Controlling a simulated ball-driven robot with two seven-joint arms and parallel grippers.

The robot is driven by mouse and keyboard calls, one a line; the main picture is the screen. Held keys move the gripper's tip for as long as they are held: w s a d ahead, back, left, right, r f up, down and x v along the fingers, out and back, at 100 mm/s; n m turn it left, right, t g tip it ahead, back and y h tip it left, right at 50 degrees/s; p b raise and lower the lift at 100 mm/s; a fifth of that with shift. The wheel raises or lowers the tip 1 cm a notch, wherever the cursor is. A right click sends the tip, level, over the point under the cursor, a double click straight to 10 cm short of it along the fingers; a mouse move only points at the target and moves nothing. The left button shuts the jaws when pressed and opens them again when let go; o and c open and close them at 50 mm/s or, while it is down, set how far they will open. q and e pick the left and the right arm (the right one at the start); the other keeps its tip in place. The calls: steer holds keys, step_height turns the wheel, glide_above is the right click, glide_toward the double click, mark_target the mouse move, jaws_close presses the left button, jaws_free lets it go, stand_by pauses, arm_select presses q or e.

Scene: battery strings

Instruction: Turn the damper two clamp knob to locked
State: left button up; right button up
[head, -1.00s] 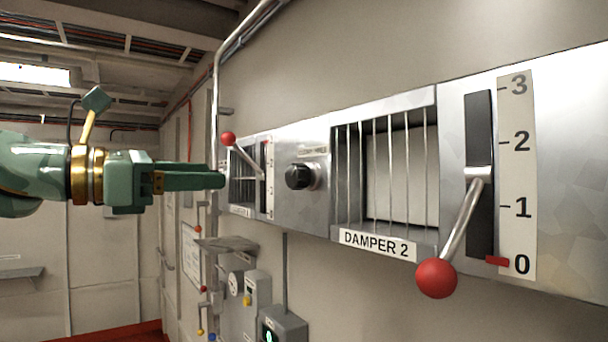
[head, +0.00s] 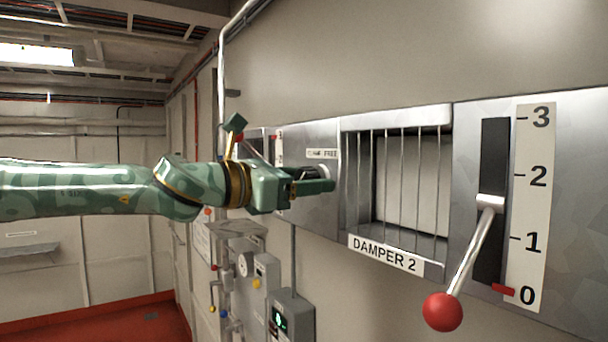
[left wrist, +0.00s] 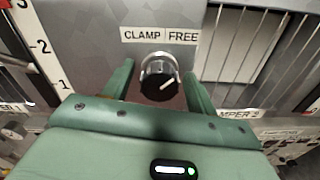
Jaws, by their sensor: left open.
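The damper two clamp knob (left wrist: 159,80) is a black knob with a white pointer line, under a label reading CLAMP and FREE (left wrist: 160,36). In the left wrist view its pointer slants up to the right, toward the FREE side. My left gripper (left wrist: 158,84) is open, with one green finger on each side of the knob; contact cannot be told. In the head view my left gripper (head: 312,180) is at the panel left of the DAMPER 2 grille (head: 398,190), covering most of the knob. My right gripper is not in view.
The damper 2 lever (head: 468,255) with its red ball sticks out right of the grille, beside a 0 to 3 scale (head: 530,205). Small boxes (head: 290,318) and a shelf (head: 238,228) are on the wall below. The space left of the panel is open.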

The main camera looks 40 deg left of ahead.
arm_select(q)
steer(key=shift+c, duration=0.3)
steer(key=c, duration=0.9)
steer(key=shift+n, duration=0.3)
steer(key=n+b, duration=0.1)
steer(key=n, duration=0.2)
steer(key=shift+n, duration=0.4)
steer(key=n, duration=0.4)
steer(key=shift+n, duration=0.3)
steer(key=n, duration=0.4)
steer(key=shift+n, duration=0.3)
steer(key=shift+a+n, duration=0.1)
steer(key=shift+n, duration=2)
